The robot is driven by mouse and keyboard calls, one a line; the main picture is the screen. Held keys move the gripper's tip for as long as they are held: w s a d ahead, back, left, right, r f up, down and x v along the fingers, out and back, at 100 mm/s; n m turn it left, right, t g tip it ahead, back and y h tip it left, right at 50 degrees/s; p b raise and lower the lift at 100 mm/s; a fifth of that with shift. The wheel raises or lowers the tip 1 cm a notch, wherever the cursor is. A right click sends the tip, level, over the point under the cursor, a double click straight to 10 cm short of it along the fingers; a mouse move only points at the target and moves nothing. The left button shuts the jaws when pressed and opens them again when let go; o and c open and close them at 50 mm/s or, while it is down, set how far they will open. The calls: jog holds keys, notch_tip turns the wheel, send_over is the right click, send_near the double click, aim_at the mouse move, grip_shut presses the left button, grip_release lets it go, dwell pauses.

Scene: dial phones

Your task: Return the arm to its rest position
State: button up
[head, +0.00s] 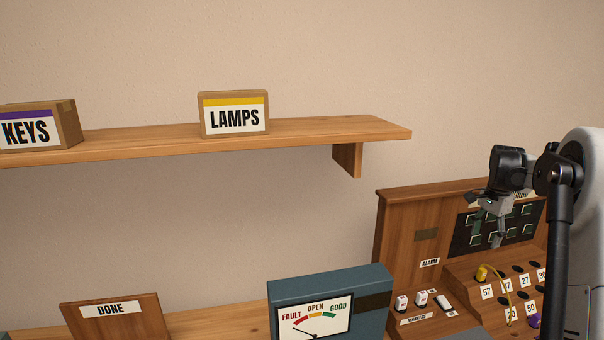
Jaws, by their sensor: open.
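My arm (562,215) stands at the right edge of the head view. My gripper (487,225) hangs from the black wrist, fingers pointing down, in front of the dark panel of the wooden switchboard (402,235). It is open, and nothing shows between its fingers. It appears above the switchboard's sloped desk and apart from it. Part of the panel is hidden behind the gripper and arm.
A yellow plug (482,272) with a cord and several numbered labels are on the desk. A meter box (375,283) and a DONE board (112,310) stand left of it. A shelf (320,130) holds a LAMPS box (234,114) and a KEYS box (68,122).

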jog(key=s+a+r+n+t+b, duration=0.15)
jog(key=s+a+r, duration=0.25)
jog(key=a, duration=0.4)
jog(key=s+a+r+n+t, duration=0.1)
jog(key=s+a+r+n, duration=0.25)
jog(key=a, duration=0.45)
jog(key=s+a+r+n+t+b, duration=0.1)
jog(key=s+a+r+n, duration=0.15)
jog(key=s+a, duration=0.45)
jog(key=s+a+f+n+t+b, duration=0.1)
jog(key=s+a+f+n, duration=0.3)
jog(key=s+a, duration=0.5)
jog(key=s+a+f+n+t, duration=0.2)
jog(key=s+a+f+n, duration=0.2)
jog(key=s+a, duration=0.5)
jog(key=shift+s+f+b, duration=0.35)
jog(key=shift+s+f, duration=0.2)
jog(key=shift+s, duration=0.5)
